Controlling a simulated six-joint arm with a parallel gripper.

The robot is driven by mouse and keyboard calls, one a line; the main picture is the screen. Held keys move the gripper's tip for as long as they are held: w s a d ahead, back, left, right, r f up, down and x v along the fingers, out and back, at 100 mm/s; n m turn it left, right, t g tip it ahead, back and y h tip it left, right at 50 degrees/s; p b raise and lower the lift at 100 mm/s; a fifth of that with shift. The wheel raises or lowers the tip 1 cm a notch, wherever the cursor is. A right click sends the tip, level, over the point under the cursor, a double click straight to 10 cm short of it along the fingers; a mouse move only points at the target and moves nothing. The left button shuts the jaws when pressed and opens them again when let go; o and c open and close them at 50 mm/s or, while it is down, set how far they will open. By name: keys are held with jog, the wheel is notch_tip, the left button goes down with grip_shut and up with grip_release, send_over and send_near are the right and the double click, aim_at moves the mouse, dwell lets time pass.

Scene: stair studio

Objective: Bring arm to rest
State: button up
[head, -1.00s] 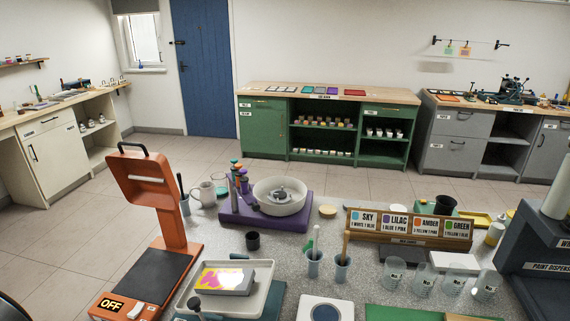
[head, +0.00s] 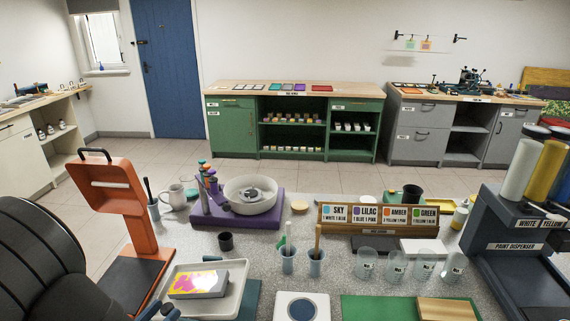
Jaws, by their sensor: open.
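A large dark rounded shape (head: 40,265) fills the lower left corner of the head view and looks like a link of my own arm. It stands left of the orange press-like device (head: 122,205) and hides part of the floor and table edge. Whether my gripper holds anything does not show.
The speckled worktop (head: 265,275) holds a white tray (head: 239,272) with a painted block (head: 200,283), a purple-based wheel device (head: 255,225), two cups with tools, several clear cups and a colour-card rack (head: 327,227). A paint dispenser (head: 512,265) stands at right.

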jog(key=shift+x, duration=1.1)
jog(key=v, duration=1.7)
jog(key=x, duration=1.7)
jog(key=shift+w+d, duration=0.1)
jog(key=shift+d, duration=0.05)
jog(key=shift+d+r+m, duration=0.1)
jog(key=shift+d+m, duration=0.2)
jog(key=shift+m, duration=0.2)
dwell(2.9)
